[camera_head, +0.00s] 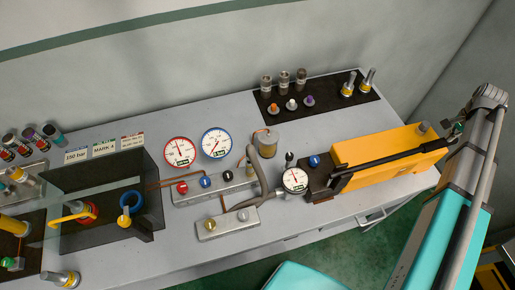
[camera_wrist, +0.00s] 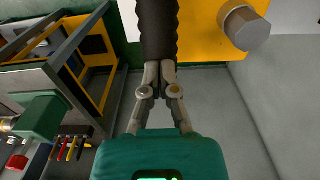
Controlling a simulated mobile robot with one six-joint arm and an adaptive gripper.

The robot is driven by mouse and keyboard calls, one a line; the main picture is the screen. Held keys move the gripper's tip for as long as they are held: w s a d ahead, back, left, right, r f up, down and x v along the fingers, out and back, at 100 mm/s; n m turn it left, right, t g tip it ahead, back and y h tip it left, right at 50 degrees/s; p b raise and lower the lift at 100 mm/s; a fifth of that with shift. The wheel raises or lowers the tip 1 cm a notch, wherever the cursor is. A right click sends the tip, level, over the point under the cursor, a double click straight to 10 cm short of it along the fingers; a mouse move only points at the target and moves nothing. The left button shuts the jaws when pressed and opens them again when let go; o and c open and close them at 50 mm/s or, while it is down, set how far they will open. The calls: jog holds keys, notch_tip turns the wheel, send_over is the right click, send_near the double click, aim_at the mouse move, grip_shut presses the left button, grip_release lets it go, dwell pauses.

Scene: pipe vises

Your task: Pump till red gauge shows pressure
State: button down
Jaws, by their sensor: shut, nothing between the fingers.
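The red-rimmed gauge (camera_head: 180,152) stands at the back of the bench; its needle reading is too small to tell. A yellow hand pump (camera_head: 375,147) lies at the right with a long black lever (camera_head: 395,157) along its side and a small dial (camera_head: 295,180) at its front. In the wrist view, the black ribbed lever grip (camera_wrist: 158,28) runs down to my gripper (camera_wrist: 158,88). My gripper is shut and empty, its fingertips at the end of the grip; whether they touch it I cannot tell.
A blue-rimmed gauge (camera_head: 216,143) stands beside the red one. Two valve blocks, one with red, blue and black knobs (camera_head: 204,181), join the pump by hoses. A dark mat (camera_head: 330,100) with small parts lies at the back. A clear-walled box (camera_head: 148,180) is at left.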

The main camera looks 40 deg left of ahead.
jog(key=shift+w+f+b, duration=0.1)
jog(key=shift+f+b, duration=0.55)
jog(key=shift+f, duration=0.2)
jog(key=shift+r, duration=0.2)
jog(key=r+p, duration=0.7)
jog(key=shift+s+a+r+p, duration=0.15)
jog(key=shift+s+a+p, duration=0.1)
jog(key=shift+s+p, duration=0.1)
notch_tip(320, 180, up, 7)
jog(key=s+a+p, duration=0.1)
jog(key=p, duration=0.6)
jog(key=shift+s, duration=0.35)
